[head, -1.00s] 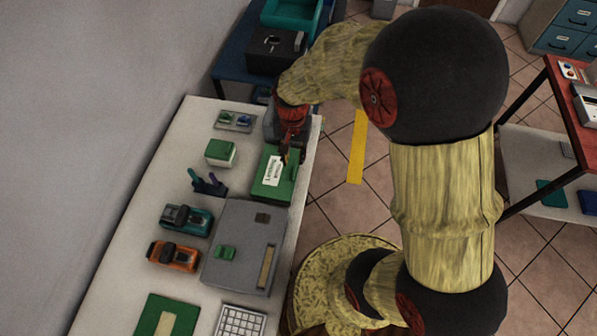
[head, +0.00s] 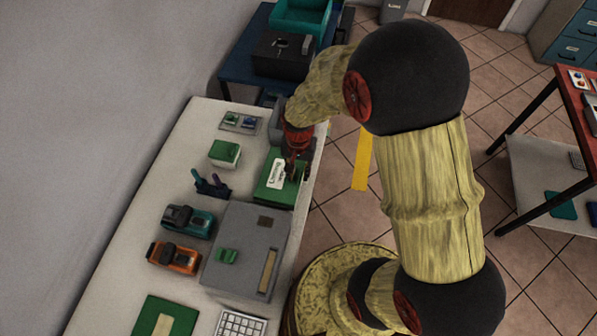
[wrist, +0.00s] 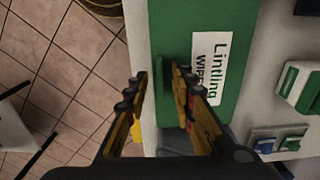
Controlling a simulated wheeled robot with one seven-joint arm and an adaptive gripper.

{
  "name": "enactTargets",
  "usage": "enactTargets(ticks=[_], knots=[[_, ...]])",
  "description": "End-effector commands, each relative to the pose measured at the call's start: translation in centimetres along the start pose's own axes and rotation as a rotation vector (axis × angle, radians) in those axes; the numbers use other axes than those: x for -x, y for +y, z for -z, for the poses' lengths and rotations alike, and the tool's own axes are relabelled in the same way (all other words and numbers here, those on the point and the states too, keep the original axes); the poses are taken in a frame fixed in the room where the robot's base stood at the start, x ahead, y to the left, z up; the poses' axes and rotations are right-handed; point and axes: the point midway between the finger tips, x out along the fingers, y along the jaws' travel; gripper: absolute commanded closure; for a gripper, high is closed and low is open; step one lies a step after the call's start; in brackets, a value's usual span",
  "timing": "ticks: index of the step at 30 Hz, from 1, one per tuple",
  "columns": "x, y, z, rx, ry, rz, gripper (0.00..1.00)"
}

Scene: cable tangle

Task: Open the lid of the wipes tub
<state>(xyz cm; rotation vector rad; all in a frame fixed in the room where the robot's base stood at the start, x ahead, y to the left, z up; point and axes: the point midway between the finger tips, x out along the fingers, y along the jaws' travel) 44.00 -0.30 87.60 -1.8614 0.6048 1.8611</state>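The wipes tub (head: 268,192) is a green box with a white label reading "Lintling" near the right edge of the table. In the wrist view its flat green top (wrist: 200,18) fills the middle and looks shut. My gripper (head: 298,172) is over the tub's right part in the head view. In the wrist view my gripper (wrist: 158,76) has its fingers apart with nothing held. One finger is over the green top beside the label; the other is over the pale strip along its edge. I cannot tell whether either finger touches the tub.
A small green-topped white box (head: 224,153) and a tray with green and blue pieces (head: 241,121) stand nearby. A pen holder (head: 211,186), a grey box (head: 240,245) and teal (head: 187,220) and orange (head: 174,256) devices are closer. Floor lies beyond the table's right edge.

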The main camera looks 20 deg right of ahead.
Motion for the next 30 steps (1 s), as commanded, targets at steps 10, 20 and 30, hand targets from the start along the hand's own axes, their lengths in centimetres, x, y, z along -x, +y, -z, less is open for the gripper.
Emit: enactTargets(ticks=[10, 20, 30], knots=[[0.01, 0.01, -0.01, 0.000, 0.000, 0.000, 0.95], [0.01, 0.01, -0.02, 0.000, 0.000, 0.000, 1.00], [0.01, 0.01, -0.02, 0.000, 0.000, 0.000, 1.00]])
